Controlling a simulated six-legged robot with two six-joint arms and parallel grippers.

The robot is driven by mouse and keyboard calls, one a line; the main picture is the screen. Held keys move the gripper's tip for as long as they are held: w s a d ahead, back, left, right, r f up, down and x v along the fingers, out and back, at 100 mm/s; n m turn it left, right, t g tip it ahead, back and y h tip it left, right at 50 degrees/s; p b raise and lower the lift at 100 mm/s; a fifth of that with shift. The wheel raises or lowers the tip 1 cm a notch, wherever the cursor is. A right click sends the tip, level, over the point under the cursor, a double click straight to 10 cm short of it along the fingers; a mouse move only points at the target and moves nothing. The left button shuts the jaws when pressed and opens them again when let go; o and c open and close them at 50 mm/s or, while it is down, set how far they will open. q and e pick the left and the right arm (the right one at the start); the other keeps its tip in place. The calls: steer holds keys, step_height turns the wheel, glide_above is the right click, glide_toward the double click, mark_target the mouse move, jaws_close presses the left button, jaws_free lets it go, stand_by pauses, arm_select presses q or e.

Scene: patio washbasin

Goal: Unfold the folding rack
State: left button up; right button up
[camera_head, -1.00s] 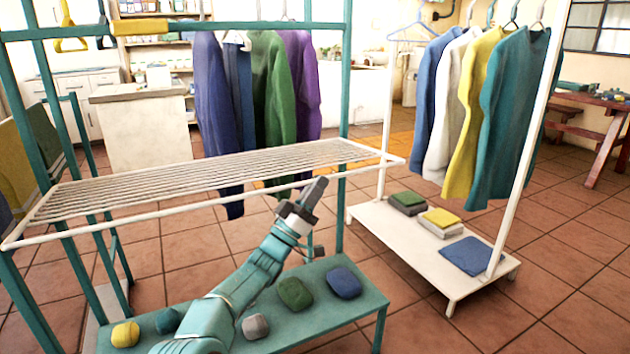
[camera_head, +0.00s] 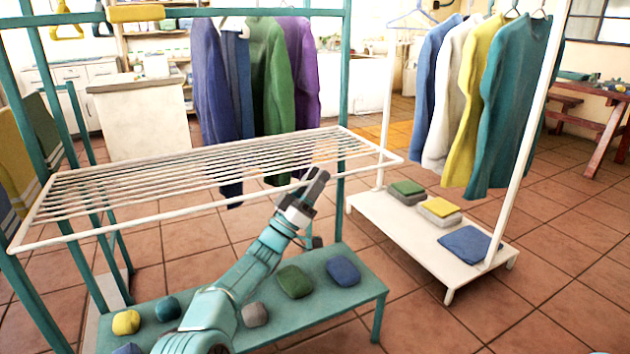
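The folding rack (camera_head: 112,190) is a white frame of thin rods at the left and middle of the head view. It sticks out from the teal stand (camera_head: 345,75), its slats sloping down toward me. My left gripper (camera_head: 316,173) is at the right part of the rack's front bar. Its dark fingers overlap the bar in the picture. I cannot tell whether they are closed around it or only touching it. My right gripper is not in view.
A teal bench (camera_head: 330,310) below holds several colored bundles. Shirts (camera_head: 265,90) hang behind the folding rack. Tiled floor (camera_head: 560,290) is free at the right.

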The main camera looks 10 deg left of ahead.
arm_select(q)
steer(key=shift+s+a+f, duration=0.25)
steer(key=shift+a+f, duration=0.05)
steer(key=shift+f, duration=0.15)
steer(key=p+v, duration=0.2)
steer(key=v, duration=1.3)
